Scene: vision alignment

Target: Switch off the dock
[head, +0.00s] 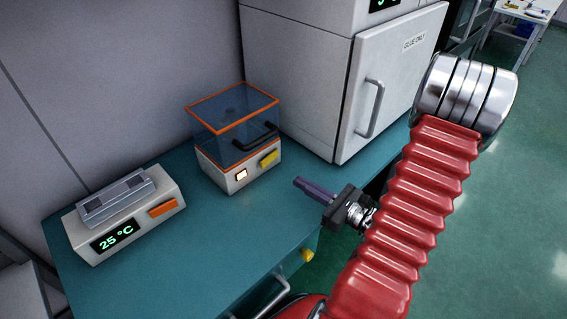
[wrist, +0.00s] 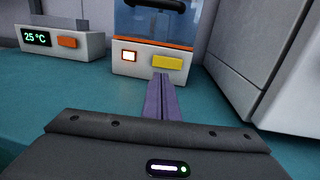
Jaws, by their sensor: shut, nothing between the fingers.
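Two devices stand on the teal bench; no label tells me which is the dock. One has a clear lidded box with an orange rim over a white base (head: 212,174). Its front carries a lit square switch (head: 242,175) and a yellow button (head: 269,158); they also show in the wrist view, lit switch (wrist: 128,56) and yellow button (wrist: 167,62). The other is a white unit (head: 88,246) with a green 25 °C display (head: 115,237) and an orange button (head: 162,208). My gripper (head: 298,182) is shut and empty, its purple fingers pointing at the clear-box device, apart from it.
A white cabinet (head: 395,80) marked "GLUE ONLY" with a grey handle stands at the bench's right end. A grey wall (head: 120,70) is behind. The bench top (head: 190,255) is bare in front of the two devices. Green floor (head: 510,210) lies to the right.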

